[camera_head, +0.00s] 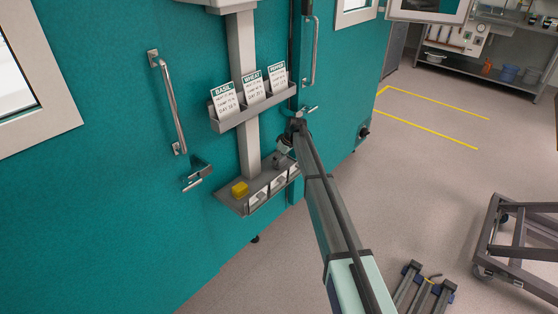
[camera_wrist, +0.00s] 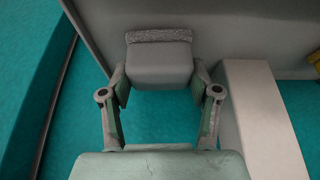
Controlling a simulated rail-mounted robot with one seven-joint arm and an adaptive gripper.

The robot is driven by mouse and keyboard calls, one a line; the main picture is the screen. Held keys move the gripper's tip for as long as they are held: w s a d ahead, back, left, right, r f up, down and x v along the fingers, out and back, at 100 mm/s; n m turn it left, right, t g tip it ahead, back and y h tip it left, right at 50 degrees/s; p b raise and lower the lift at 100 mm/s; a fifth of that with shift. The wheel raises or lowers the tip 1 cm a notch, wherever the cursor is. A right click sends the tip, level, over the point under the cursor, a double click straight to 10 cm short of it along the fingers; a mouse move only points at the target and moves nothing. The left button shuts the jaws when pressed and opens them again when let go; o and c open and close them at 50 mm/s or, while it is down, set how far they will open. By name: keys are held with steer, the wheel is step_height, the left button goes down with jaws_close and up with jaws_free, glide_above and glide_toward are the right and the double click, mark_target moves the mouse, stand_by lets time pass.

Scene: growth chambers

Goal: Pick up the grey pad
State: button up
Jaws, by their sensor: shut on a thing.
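The grey pad (camera_wrist: 159,62) is a blocky grey piece with a rough, speckled strip along its far edge in the wrist view. My gripper (camera_wrist: 160,82) is shut on it, with one finger against each side. In the head view my gripper (camera_head: 284,148) is just above the right part of the lower grey tray (camera_head: 236,206). The pad is small and partly hidden by my arm there. I cannot tell whether it touches the tray.
A yellow block (camera_head: 239,189) lies at the tray's left. Above, a card shelf (camera_head: 238,118) holds three labelled cards, close to my arm. Door handles (camera_head: 170,105) stick out from the teal wall. A cart (camera_head: 515,245) stands right.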

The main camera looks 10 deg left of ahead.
mark_target(281, 158)
step_height(281, 158, up, 11)
steer(key=b, duration=0.1)
steer(key=s+d+b, duration=0.1)
steer(key=s+d, duration=1)
steer(key=d, duration=0.5)
steer(key=shift+f+b, duration=0.2)
steer(key=shift+b, duration=0.1)
steer(key=shift+d, duration=0.1)
steer(key=o, duration=0.6)
steer(key=c, duration=0.5)
